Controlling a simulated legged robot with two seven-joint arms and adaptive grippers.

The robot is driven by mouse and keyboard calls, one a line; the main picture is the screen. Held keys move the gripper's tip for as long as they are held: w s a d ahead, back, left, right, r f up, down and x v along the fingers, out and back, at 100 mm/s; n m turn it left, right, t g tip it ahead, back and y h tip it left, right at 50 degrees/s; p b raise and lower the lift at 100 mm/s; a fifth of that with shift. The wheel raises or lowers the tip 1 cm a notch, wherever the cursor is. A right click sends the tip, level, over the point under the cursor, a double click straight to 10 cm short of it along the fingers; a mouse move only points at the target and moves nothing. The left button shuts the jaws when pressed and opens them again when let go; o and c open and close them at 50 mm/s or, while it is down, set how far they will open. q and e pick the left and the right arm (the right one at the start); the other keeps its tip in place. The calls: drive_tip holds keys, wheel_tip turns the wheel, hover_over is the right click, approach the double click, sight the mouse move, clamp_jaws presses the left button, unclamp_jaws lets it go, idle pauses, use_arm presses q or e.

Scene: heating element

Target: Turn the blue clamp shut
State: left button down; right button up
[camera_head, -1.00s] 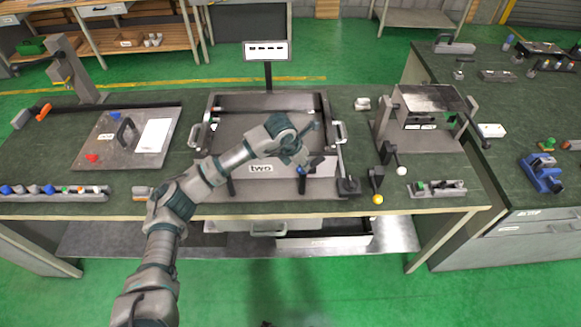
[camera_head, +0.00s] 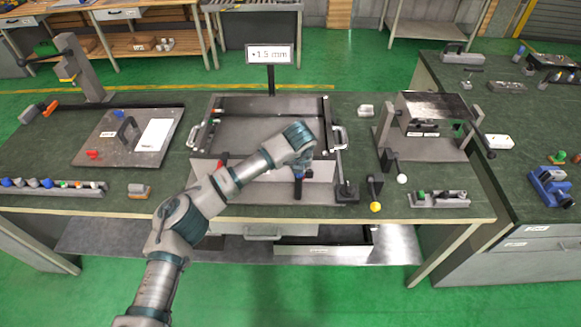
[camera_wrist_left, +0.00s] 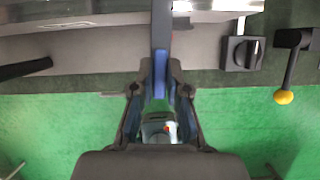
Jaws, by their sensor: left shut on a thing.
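The blue clamp (camera_head: 298,188) is on the front of the heating element frame (camera_head: 325,192), right of its middle. In the left wrist view the blue clamp's long lever (camera_wrist_left: 161,40) runs down between my fingers. My left gripper (camera_wrist_left: 160,88) is closed around the lever, with a finger on each side. In the head view my left gripper (camera_head: 300,165) points down over the clamp, and its wrist hides the clamp's upper part. My right gripper is in neither view.
A display (camera_head: 269,55) reads about 1.5 mm. A red part (camera_head: 221,163) shows behind my left arm. A black knob block (camera_head: 346,192) and a yellow-tipped lever (camera_head: 375,206) stand right of the clamp. A press-like stand (camera_head: 432,110) is farther right.

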use_arm(q)
drive_tip(key=shift+n, duration=0.5)
drive_tip(key=c, duration=1.2)
unclamp_jaws()
drive_tip(key=shift+o, duration=0.2)
drive_tip(key=shift+d, duration=0.1)
drive_tip(key=v, duration=1.1)
drive_tip(key=shift+s+r, duration=0.2)
drive_tip(key=shift+r, duration=0.15)
drive_tip(key=shift+d, duration=0.2)
